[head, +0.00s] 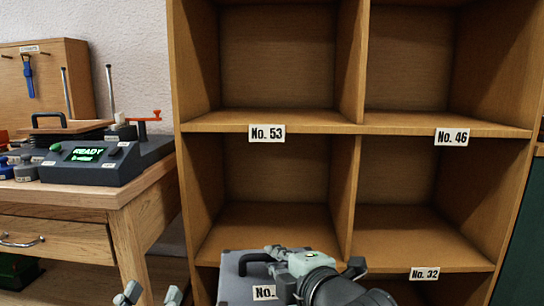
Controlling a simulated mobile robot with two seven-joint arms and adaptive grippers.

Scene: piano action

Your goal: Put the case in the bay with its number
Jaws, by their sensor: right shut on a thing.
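The grey case (234,284) is at the bottom centre of the head view, in front of the shelf. It has a black handle (250,260) and a white label (265,292) reading "No."; my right gripper hides the digits. My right gripper (280,262) is shut on the case at its handle. My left gripper (149,295) is low at the left, empty, fingertips apart. The wooden shelf (300,122) has empty bays. Labels on its board edges read No. 53 (267,133), No. 46 (452,137) and No. 32 (424,273). The lower left bay's board edge is partly hidden by the case and gripper.
A wooden workbench (150,190) stands left of the shelf, bearing a dark console (95,165) with a green "READY" display. A pegboard (50,75) stands behind it. A dark green surface (522,240) is at the right of the shelf.

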